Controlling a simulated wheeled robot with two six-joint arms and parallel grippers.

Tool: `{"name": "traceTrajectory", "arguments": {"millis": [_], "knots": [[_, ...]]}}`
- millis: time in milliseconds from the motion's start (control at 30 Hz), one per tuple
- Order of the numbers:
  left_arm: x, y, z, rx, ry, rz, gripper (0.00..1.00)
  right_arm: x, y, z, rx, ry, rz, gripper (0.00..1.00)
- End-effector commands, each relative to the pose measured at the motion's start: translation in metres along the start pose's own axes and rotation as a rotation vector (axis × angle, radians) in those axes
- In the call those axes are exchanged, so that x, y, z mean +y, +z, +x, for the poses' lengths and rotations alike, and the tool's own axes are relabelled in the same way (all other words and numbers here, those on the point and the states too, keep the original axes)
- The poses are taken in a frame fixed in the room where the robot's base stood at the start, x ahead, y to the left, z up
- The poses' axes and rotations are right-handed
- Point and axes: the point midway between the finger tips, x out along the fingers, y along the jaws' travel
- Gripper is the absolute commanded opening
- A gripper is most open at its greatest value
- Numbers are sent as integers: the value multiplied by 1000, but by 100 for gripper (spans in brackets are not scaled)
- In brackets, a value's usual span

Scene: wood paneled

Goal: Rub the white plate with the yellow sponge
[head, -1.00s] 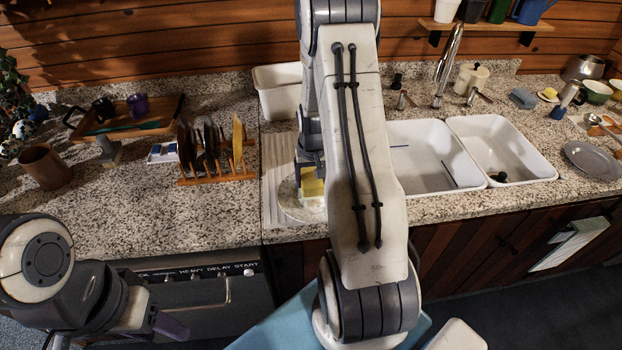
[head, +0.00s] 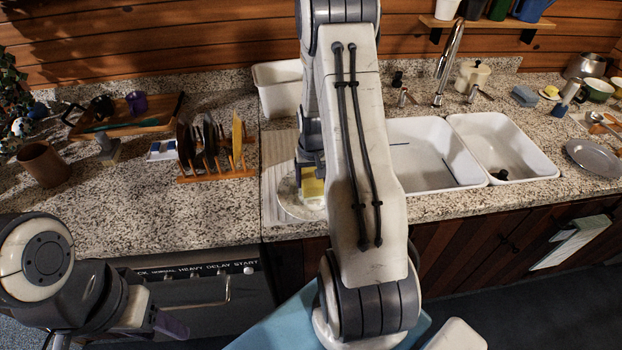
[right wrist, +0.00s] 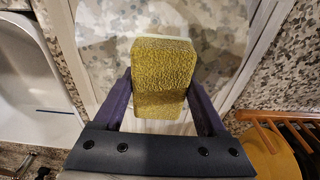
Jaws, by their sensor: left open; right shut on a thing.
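The white plate (head: 288,204) lies on the ribbed drainboard left of the sink in the head view, partly hidden by my right arm. It also shows as a pale, mottled disc below the sponge in the right wrist view (right wrist: 215,72). My right gripper (right wrist: 160,95) is shut on the yellow sponge (right wrist: 160,62), with a finger on each side. The sponge is over the plate, low and near its right part in the head view (head: 312,190); I cannot tell whether they touch. My left gripper (head: 170,324) is open and empty at the lower left, in front of the dishwasher.
A wooden rack (head: 217,174) with several upright plates stands left of the drainboard. A white tub (head: 277,90) is behind it. The double sink (head: 500,148) lies to the right. The counter (head: 120,212) at the front left is clear.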

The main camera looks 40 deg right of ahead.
Motion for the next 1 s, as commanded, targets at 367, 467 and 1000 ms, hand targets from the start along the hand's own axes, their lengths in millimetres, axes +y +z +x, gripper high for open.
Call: {"name": "traceTrajectory", "arguments": {"millis": [367,467,1000], "knots": [[0,0,-1,0,0,0,50,0,29,-6,0,0,-1,30],[0,0,-1,0,0,0,50,0,34,-6,-1,0,-1,30],[0,0,-1,0,0,0,50,0,10,2,1,0,0,30]]}}
